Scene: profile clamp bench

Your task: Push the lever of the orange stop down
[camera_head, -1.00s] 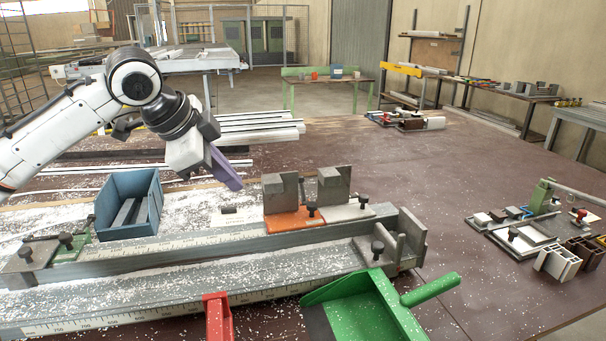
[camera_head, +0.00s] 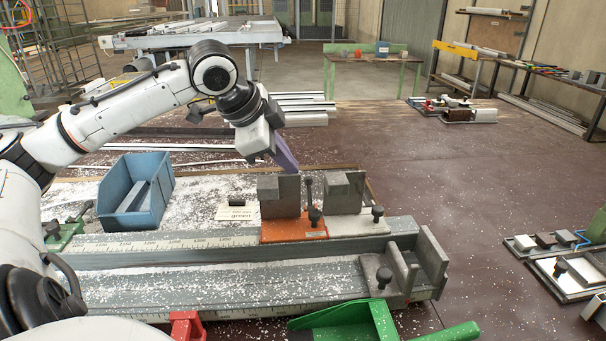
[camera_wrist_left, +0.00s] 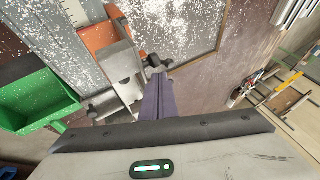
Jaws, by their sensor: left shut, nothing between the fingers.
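The orange stop (camera_head: 288,231) sits on the grey profile rail, with a grey block (camera_head: 279,195) on it. Its dark lever (camera_head: 308,190) stands upright at the block's right side, above a black knob (camera_head: 315,217). My left gripper (camera_head: 289,164), with purple fingers, is shut and empty just behind and above the block; its tips are partly hidden. In the left wrist view the purple fingers (camera_wrist_left: 157,97) point toward a dark knob close to the tips; I cannot tell whether they touch. The orange stop (camera_wrist_left: 97,38) shows to their upper left. My right gripper is not in view.
A second grey block on a white stop (camera_head: 343,192) stands just right. A blue bin (camera_head: 112,190) is at left on the bench. A grey end bracket (camera_head: 432,258) closes the rail's right end. The brown table at right is mostly clear.

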